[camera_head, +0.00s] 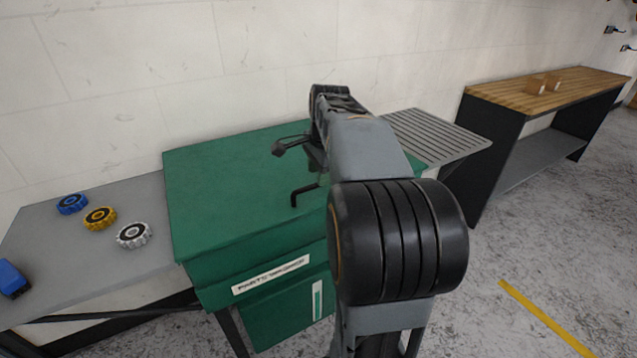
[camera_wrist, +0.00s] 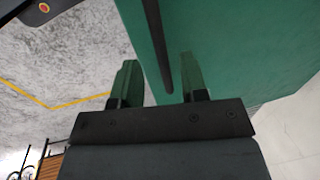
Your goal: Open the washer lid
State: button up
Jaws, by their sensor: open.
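The green parts washer (camera_head: 250,262) stands against the wall, left of centre in the head view. Its flat green lid (camera_head: 225,190) is down. A black bar handle (camera_head: 294,197) shows on the lid near my arm, partly hidden by it. In the wrist view the green lid (camera_wrist: 235,50) fills the upper right, and the dark handle (camera_wrist: 153,30) runs down between my fingers. My gripper (camera_wrist: 158,60) is open, with one finger on each side of the bar in the picture. I cannot tell whether either finger touches it. My arm hides the fingers in the head view.
A grey bench (camera_head: 50,240) at left holds blue (camera_head: 72,203), yellow (camera_head: 99,217) and silver (camera_head: 134,234) knob-like parts and a blue object (camera_head: 12,279). A slatted grey rack (camera_head: 440,135) adjoins the washer's right. A wooden-topped bench (camera_head: 545,92) stands farther right. The floor at right is clear.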

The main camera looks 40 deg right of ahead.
jog(key=shift+w+f, duration=0.15)
jog(key=shift+f, duration=0.55)
jog(key=shift+w+f, duration=0.1)
jog(key=shift+f, duration=0.6)
grip_shut()
